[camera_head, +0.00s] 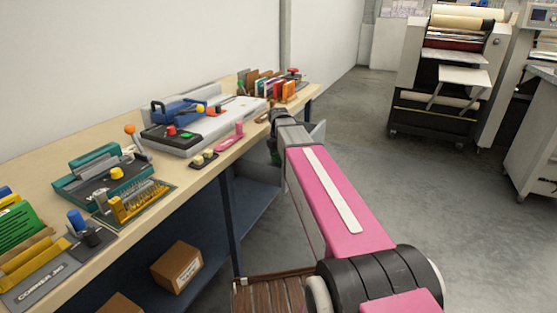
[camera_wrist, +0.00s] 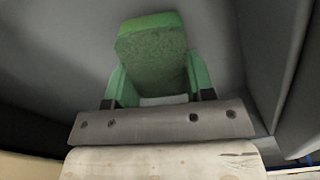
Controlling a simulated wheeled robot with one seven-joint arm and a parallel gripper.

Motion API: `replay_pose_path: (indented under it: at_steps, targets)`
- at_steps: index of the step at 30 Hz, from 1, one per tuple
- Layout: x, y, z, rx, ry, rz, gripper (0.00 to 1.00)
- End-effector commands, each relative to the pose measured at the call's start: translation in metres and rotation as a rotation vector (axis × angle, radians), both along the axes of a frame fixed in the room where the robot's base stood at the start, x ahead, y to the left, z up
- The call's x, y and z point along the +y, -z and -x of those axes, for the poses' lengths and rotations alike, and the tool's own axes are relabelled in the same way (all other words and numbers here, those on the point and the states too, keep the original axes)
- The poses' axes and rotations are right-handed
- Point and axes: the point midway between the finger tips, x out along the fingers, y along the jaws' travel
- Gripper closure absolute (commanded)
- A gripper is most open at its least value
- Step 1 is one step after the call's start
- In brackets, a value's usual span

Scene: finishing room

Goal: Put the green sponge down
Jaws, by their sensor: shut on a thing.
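The green sponge (camera_wrist: 152,55) shows in the wrist view as a textured green block, at the top middle. My gripper (camera_wrist: 158,80) is shut on it, with a green finger along each side. The sponge sticks out beyond the fingers. In the head view my pink and grey arm reaches forward to the right edge of the long workbench (camera_head: 205,178). The gripper there is mostly hidden behind my own arm, and I cannot make out the sponge.
The bench holds a teal punching machine (camera_head: 100,180), a grey-white machine (camera_head: 190,140) with a blue part, a pink tool (camera_head: 230,138) and a rack of coloured items (camera_head: 275,85). A cardboard box (camera_head: 177,267) sits on the shelf below. A large machine (camera_head: 450,75) stands across open floor.

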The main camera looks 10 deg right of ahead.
Motion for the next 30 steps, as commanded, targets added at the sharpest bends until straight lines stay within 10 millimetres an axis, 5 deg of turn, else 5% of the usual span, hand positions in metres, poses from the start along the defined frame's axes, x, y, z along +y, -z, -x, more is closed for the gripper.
replay_pose_path:
  at_steps: [4, 15, 16, 18, 30]
  targets:
    - [0.0, 0.017, 0.0, 0.001, 0.0, 0.0, 0.77]
    - [0.0, 0.02, 0.0, 0.001, 0.0, 0.001, 0.77]
    - [0.0, 0.02, 0.0, 0.0, 0.0, 0.0, 0.44]
    - [0.0, 0.02, 0.0, 0.0, 0.0, 0.0, 0.25]
    - [0.0, 0.013, 0.0, 0.0, 0.0, 0.0, 0.25]
